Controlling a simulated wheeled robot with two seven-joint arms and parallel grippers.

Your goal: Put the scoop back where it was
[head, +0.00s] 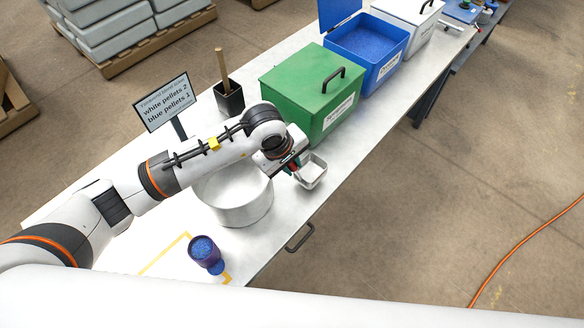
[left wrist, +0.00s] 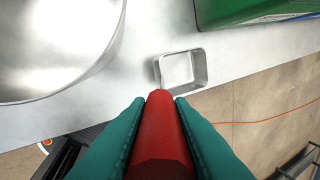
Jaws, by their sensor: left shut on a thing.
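The scoop has a small square metal pan (head: 313,173) and a red handle (left wrist: 162,140). My left gripper (head: 292,166) is shut on the red handle, which lies between its green fingers in the left wrist view (left wrist: 160,104). The pan looks empty and also shows ahead of the fingers in the left wrist view (left wrist: 181,70). It is over the table near the front edge, between the metal pot and the green box. I cannot tell whether it touches the table top. My right gripper is not in view.
The metal pot (head: 238,205) stands left of the scoop, the green box (head: 305,95) behind it. A blue bin (head: 368,45), a black holder (head: 229,100) and a sign (head: 166,101) stand on the table (head: 345,138). A cup of blue pellets (head: 205,253) is near the yellow marking.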

